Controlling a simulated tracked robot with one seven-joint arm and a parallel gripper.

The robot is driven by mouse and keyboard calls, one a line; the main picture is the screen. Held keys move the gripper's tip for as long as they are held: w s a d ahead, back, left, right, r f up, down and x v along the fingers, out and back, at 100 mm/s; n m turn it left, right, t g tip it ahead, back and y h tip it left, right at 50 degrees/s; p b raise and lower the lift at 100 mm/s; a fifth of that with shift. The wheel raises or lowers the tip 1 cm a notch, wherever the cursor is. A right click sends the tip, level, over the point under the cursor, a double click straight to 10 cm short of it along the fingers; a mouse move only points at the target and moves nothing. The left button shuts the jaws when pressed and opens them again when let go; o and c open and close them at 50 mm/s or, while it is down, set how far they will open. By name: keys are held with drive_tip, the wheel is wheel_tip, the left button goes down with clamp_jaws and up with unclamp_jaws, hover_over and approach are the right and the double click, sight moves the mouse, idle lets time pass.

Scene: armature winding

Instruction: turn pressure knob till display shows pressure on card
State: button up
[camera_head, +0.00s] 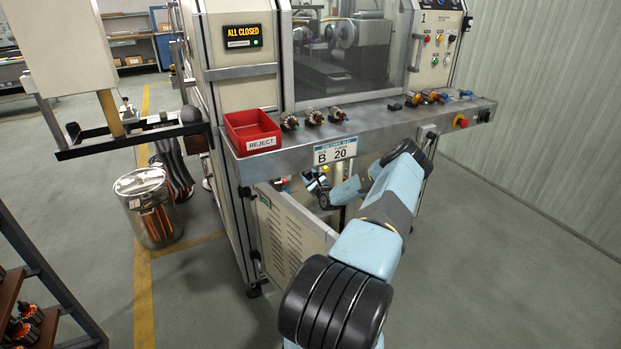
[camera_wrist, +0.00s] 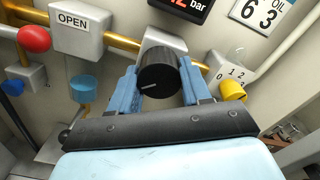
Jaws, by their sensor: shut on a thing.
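A black round knob (camera_wrist: 160,78) with a white pointer line shows in the wrist view. The line points to the lower left of the knob's face. My gripper (camera_wrist: 158,86) has its two blue fingers on either side of the knob and is shut on it. A black display (camera_wrist: 180,8) above is cut off by the frame edge; a partial red figure ending in "2" and "bar" show. A white card (camera_wrist: 262,14) at upper right reads "OIL" and "6 3". In the head view a job card (camera_head: 335,152) reads "B 20".
Around the knob are a yellow knob (camera_wrist: 232,91) by a numbered scale, a blue knob (camera_wrist: 84,88), a red ball (camera_wrist: 34,38), an "OPEN" box (camera_wrist: 76,28) and brass pipes.

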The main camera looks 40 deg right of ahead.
drive_tip(key=o, duration=1)
drive_tip(key=shift+o, duration=0.2)
drive_tip(key=v, duration=1.3)
drive_tip(key=shift+s, duration=0.4)
drive_tip(key=shift+f, duration=0.15)
